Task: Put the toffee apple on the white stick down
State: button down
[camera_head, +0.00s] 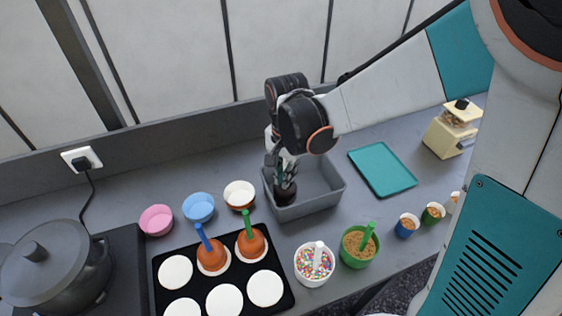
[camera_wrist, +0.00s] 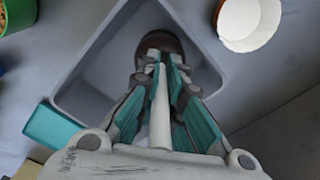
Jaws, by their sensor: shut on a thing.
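The toffee apple (camera_head: 285,194) is dark brown and hangs stick-up below my gripper (camera_head: 283,163). In the wrist view its dark top (camera_wrist: 160,38) shows beyond the fingertips (camera_wrist: 162,62). My gripper is shut on its white stick (camera_wrist: 160,115), which runs back between the teal finger pads. The apple is within the outline of a grey open bin (camera_head: 325,201), towards its left side. The bin also surrounds it in the wrist view (camera_wrist: 85,75). I cannot tell whether the apple touches the bin's floor.
A black tray (camera_head: 158,259) holds white discs and two orange-brown toffee apples (camera_head: 250,242) with blue and green sticks. Pink, blue and white bowls (camera_head: 239,194) stand behind it. A teal board (camera_head: 383,170) lies right.

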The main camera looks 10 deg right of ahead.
jog(key=shift+f, duration=0.85)
jog(key=shift+f, duration=0.1)
jog(key=shift+f+b, duration=0.15)
jog(key=shift+b, duration=0.15)
jog(key=c, duration=1.7)
grip_release()
